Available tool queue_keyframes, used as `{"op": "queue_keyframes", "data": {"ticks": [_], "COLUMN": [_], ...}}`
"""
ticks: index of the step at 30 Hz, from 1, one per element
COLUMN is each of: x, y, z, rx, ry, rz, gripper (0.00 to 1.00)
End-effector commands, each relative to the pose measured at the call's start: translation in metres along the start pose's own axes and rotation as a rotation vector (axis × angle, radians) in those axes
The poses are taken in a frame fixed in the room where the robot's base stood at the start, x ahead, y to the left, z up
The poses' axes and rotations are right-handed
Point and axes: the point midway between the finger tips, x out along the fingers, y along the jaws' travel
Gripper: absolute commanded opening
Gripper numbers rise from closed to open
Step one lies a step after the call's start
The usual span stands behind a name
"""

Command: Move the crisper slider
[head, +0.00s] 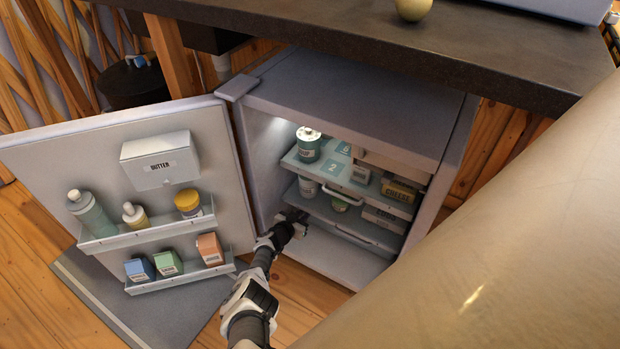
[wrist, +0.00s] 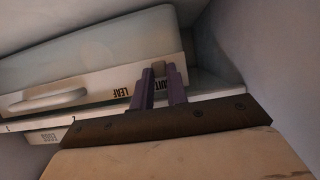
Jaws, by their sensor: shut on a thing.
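The crisper slider is a small brown tab (wrist: 158,68) between my fingertips in the wrist view. It sits at the front strip of a pale drawer (wrist: 90,78) whose upside-down lettering reads "LEAF" and another word partly covered by my fingers. My gripper (wrist: 159,82) is shut on the tab, one dark purple finger on each side. In the head view my gripper (head: 297,215) reaches into the lower left of the open fridge (head: 348,108). The slider itself cannot be made out there.
The fridge door (head: 215,150) stands open at left, with a butter box (head: 160,160) and racks of bottles and cartons. Shelves inside hold a jar (head: 308,145) and boxes above my gripper. A dark counter (head: 440,45) overhangs the fridge. A pull handle (wrist: 48,98) projects from the drawer.

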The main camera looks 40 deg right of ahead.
Motion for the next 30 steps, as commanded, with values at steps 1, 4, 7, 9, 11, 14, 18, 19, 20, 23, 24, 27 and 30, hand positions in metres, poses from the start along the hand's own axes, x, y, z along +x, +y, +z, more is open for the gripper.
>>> {"op": "queue_keyframes", "data": {"ticks": [1,4,7,9,11,14,18,19,20,23,24,27,30], "x": [-0.001,-0.001,-0.001,-0.001,-0.001,-0.001,-0.001,-0.001,-0.001,-0.004,-0.006,-0.016,-0.03], "y": [-0.005,-0.006,-0.006,-0.006,-0.006,-0.005,-0.004,-0.004,-0.004,-0.004,-0.004,-0.004,-0.004], "z": [0.0,-0.001,-0.001,-0.001,-0.001,-0.001,-0.001,-0.001,-0.001,-0.002,-0.003,-0.004,-0.006], "rx": [-0.002,-0.003,-0.003,-0.003,-0.003,-0.003,-0.002,-0.002,-0.002,-0.003,-0.003,-0.004,-0.004], "ry": [-0.004,-0.004,-0.004,-0.004,-0.004,-0.004,-0.003,-0.003,-0.003,-0.003,-0.003,-0.004,-0.004], "rz": [-0.012,-0.014,-0.015,-0.015,-0.015,-0.013,-0.011,-0.011,-0.011,-0.011,-0.011,-0.012,-0.013], "gripper": [0.0,0.0,0.0,0.24,0.32,0.38,0.38,0.38,0.38,0.38,0.38,0.38,0.38]}}
